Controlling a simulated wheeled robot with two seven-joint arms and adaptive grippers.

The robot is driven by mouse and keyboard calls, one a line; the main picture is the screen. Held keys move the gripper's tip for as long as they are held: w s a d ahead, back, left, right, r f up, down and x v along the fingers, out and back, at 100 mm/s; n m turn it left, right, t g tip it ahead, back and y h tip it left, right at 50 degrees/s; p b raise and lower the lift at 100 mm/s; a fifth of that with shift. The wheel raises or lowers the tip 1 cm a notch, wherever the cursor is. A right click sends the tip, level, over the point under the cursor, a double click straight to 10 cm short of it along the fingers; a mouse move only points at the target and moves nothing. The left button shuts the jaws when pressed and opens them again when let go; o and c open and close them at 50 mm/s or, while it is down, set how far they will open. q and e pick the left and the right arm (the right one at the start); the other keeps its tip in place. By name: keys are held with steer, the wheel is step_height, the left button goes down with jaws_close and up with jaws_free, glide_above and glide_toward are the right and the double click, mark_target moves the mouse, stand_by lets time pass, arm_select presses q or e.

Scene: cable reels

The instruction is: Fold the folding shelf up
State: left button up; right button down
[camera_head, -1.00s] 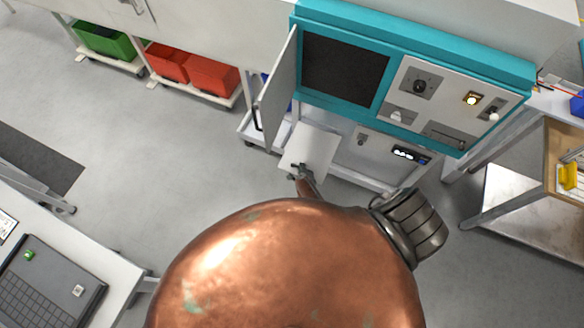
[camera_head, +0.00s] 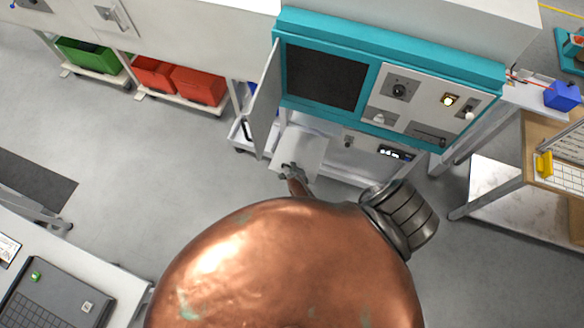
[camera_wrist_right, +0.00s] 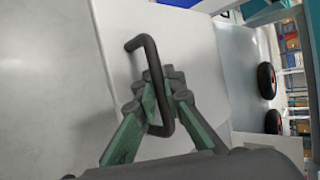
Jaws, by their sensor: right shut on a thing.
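The folding shelf (camera_head: 309,146) is a white flat panel at the front of the teal-framed cabinet, below its dark window. In the right wrist view the shelf (camera_wrist_right: 119,62) fills the middle, with a dark bar handle (camera_wrist_right: 136,45) standing off its face. My right gripper (camera_head: 291,169) is at the shelf's near edge in the head view. In the wrist view my right gripper (camera_wrist_right: 160,95) has its green-grey fingers closed around the handle. My copper-coloured right arm hides the floor in front. My left gripper is not in view.
An open cabinet door (camera_head: 264,101) stands close on the shelf's left. The teal cabinet (camera_head: 390,45) rises behind it. A metal cart (camera_head: 495,190) is at right and a white desk (camera_head: 90,255) at lower left.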

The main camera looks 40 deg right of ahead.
steer(key=c, duration=2.1)
jaws_free()
steer(key=shift+s+d+r, duration=0.1)
steer(key=shift+s+r, duration=0.1)
steer(key=shift+r, duration=0.1)
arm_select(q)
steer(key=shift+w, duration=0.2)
arm_select(e)
steer(key=shift+o, duration=0.4)
steer(key=shift+w+f, duration=0.1)
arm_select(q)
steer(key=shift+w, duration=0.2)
